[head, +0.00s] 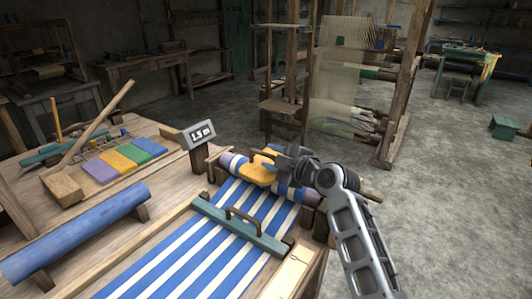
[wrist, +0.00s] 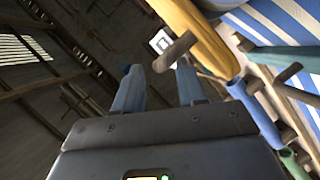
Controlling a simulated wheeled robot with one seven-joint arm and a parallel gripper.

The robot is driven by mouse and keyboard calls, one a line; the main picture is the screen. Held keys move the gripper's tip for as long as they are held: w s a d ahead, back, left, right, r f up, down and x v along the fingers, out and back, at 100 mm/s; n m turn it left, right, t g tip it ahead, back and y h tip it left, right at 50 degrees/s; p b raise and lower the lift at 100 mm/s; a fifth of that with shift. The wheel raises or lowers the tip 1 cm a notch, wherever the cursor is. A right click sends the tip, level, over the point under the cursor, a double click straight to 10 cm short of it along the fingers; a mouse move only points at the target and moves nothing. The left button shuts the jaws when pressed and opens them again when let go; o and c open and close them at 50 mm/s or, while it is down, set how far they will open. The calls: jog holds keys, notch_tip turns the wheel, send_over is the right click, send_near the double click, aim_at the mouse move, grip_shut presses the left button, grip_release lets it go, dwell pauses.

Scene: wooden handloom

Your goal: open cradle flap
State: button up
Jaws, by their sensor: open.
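The cradle flap looks to be the yellow piece (head: 258,172) over the striped cloth roll at the loom's far end. In the wrist view the yellow piece (wrist: 205,38) crosses the upper right, and a short wooden peg (wrist: 176,52) sticks out from it. My gripper (head: 277,163) is beside the yellow piece in the head view and hides part of it. In the wrist view my gripper (wrist: 157,76) is open, its two blue fingers apart. The peg's end shows near the fingertips, roughly between them. I cannot tell whether they touch it.
Blue-and-white striped cloth (head: 190,262) runs toward the roll, with a green handled bar (head: 240,228) across it. A blue roll (head: 75,235) lies at left.

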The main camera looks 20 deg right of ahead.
aim_at(268, 156)
jog(key=shift+x, duration=2.1)
grip_shut()
